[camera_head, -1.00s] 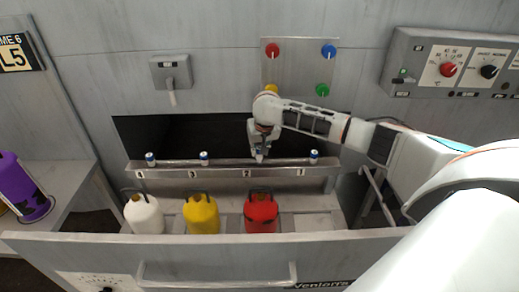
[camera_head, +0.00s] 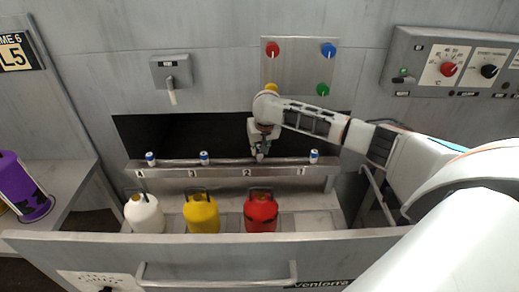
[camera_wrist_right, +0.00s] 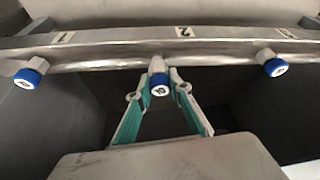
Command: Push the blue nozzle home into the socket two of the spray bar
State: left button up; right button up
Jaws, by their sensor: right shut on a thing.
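The metal spray bar (camera_head: 225,169) runs across the front of a dark opening, with its sockets labelled 4, 3, 2, 1 from left to right in the head view. My right gripper (camera_head: 259,154) is at socket two. In the right wrist view my right gripper (camera_wrist_right: 164,80) is shut on the blue nozzle (camera_wrist_right: 159,86), which meets the bar just below the label 2 (camera_wrist_right: 183,31). The nozzle's seating depth is not clear. Other blue-and-white nozzles sit at socket one (camera_head: 314,156), socket three (camera_head: 204,157) and socket four (camera_head: 150,158). My left gripper is not in view.
White (camera_head: 144,214), yellow (camera_head: 202,213) and red (camera_head: 261,212) canisters stand in front of the bar, behind a drawer front (camera_head: 215,262). A panel with coloured knobs (camera_head: 299,67) is above. A purple cylinder (camera_head: 22,188) stands at the left.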

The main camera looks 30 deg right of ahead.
jog(key=shift+f, duration=1.35)
jog(key=o, duration=1.1)
jog(key=shift+c, duration=0.2)
jog(key=v, duration=1.2)
